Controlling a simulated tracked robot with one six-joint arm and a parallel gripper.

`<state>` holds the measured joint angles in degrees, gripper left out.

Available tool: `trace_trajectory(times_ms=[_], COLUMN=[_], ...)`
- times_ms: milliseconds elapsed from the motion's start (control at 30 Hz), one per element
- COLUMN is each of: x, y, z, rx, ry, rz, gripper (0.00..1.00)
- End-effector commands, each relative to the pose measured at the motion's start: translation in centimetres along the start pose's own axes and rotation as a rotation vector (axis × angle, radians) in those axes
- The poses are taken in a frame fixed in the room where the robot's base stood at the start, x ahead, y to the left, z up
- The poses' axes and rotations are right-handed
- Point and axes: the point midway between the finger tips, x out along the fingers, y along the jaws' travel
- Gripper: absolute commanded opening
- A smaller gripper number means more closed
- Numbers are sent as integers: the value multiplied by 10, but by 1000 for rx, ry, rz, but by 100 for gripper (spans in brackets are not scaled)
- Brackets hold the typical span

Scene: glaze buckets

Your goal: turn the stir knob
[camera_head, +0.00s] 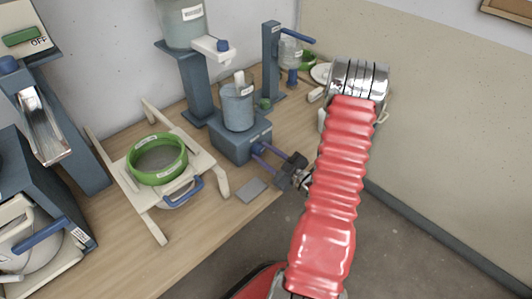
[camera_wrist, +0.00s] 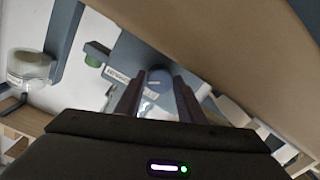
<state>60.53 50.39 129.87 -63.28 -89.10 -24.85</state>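A blue-grey box-shaped base (camera_head: 235,147) stands on the wooden bench with a grey-blue bucket (camera_head: 238,108) on top. In the wrist view a round blue knob (camera_wrist: 161,78) with a small pale mark shows straight ahead on the blue unit, beside a white label (camera_wrist: 117,74). I take it for the stir knob; it does not show clearly in the head view. My gripper (camera_head: 256,153) reaches in from the right with its fingers apart at the base's front. In the wrist view its dark fingers (camera_wrist: 159,88) flank the knob; whether they touch it I cannot tell.
A green ring (camera_head: 157,159) sits on a cream frame with a blue handle, left of the base. A grey plate (camera_head: 251,190) lies near the bench's front edge. A tall blue stand (camera_head: 194,82) and a post with a lever (camera_head: 272,62) rise behind.

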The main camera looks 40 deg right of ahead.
Motion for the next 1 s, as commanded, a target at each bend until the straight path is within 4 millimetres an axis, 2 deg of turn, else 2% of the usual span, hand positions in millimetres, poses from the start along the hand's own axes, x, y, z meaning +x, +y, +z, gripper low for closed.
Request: trace_trajectory(times_ms=[200,567,767,1000], x=[0,-3,-20,-50], y=[0,0,1,1], z=[0,0,0,0], rx=[1,1,1,2], ry=[1,1,-1,0], rz=[0,1,2,3], gripper=[51,51,51,51])
